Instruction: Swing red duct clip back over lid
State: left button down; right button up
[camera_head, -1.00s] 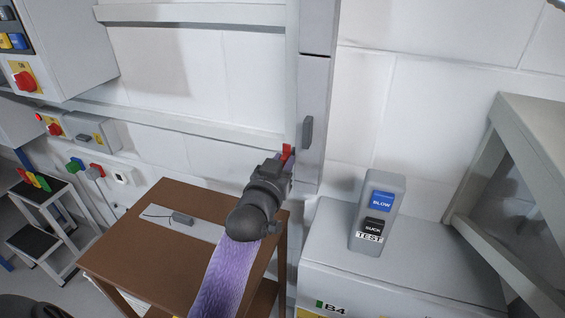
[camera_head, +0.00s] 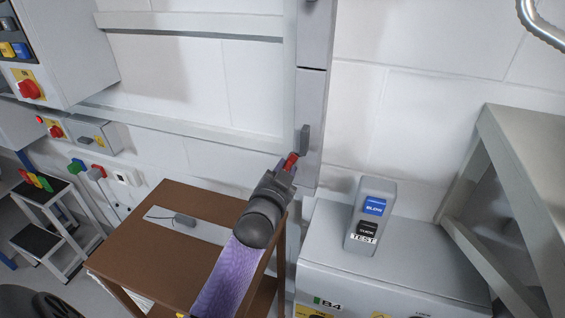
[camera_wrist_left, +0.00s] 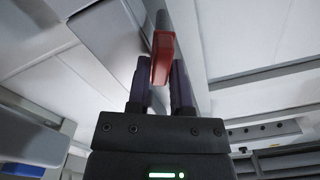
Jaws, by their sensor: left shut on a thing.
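The red duct clip (camera_head: 291,161) sits on the grey vertical duct (camera_head: 311,100), low down beside a small dark grey tab. My left gripper (camera_head: 285,168) is at the clip, with my arm in a purple sleeve below it. In the left wrist view the red clip (camera_wrist_left: 163,60) stands between the two dark fingers (camera_wrist_left: 161,85), and the gripper is shut on it. The clip's far end runs up towards the grey duct there. The lid cannot be told apart from the duct's front face. My right gripper is not in view.
A grey blower cabinet (camera_head: 395,270) with a BLOW/SUCK test box (camera_head: 370,217) stands at right. A grey frame (camera_head: 510,180) is at far right. Wall rails run left of the duct.

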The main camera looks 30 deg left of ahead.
pick_arm(q)
jog(key=shift+w+d+f+m, duration=0.15)
jog(key=shift+f+m, duration=0.15)
jog(key=shift+m, duration=1.75)
jog(key=shift+s+d+f+m, duration=0.1)
jog(key=shift+d+f+m, duration=0.15)
jog(key=shift+m, duration=1.75)
jog(key=shift+w+d+f+m, duration=0.1)
jog(key=shift+f+m, duration=0.25)
jog(key=shift+m, duration=1.7)
jog(key=c, duration=0.6)
grip_release()
